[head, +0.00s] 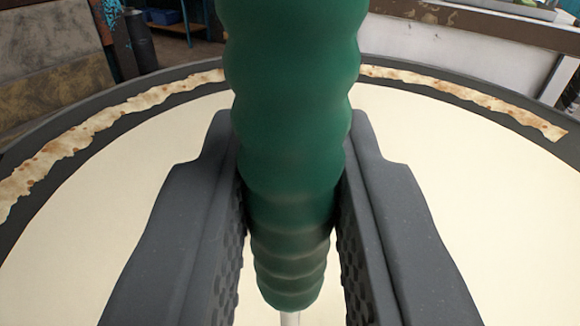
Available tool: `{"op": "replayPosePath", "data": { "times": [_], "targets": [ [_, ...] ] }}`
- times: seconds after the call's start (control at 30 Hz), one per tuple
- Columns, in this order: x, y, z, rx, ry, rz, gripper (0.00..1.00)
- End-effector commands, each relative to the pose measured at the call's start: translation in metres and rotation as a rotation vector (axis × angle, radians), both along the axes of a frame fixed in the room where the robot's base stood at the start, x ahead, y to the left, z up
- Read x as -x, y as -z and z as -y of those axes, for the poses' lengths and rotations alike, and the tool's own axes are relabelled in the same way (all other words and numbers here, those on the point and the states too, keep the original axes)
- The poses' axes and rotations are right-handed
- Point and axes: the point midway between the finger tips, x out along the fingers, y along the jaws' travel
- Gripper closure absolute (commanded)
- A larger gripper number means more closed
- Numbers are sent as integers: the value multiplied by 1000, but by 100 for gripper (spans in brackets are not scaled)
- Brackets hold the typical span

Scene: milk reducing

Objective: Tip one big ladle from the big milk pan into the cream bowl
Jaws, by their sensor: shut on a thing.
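My gripper (292,225) is shut on the green ridged handle (292,120) of a tool, one dark finger on each side. The handle stands roughly upright in the picture and runs out of the top edge. A thin pale metal shaft (290,318) shows just below it; the rest of the tool is out of view, so I cannot see a ladle bowl. Behind and below my gripper is the big milk pan (190,78), a wide dark round pan filled with smooth cream-coloured milk (130,190). The cream bowl is not in view.
A browned, crusty band (465,90) sticks along the pan's inner wall on both sides. Beyond the rim are a pale wall or counter (460,50) at right, a stained slab (50,60) at left and a dark cylinder (140,42).

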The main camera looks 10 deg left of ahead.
Motion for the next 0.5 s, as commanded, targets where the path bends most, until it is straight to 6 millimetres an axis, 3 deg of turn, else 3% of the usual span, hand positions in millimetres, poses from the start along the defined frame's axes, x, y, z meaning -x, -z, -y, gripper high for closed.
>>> {"op": "replayPosePath", "data": {
  "times": [0.5],
  "targets": [
    [0, -34, 0, -1, 1, 4, 100]
  ]
}}
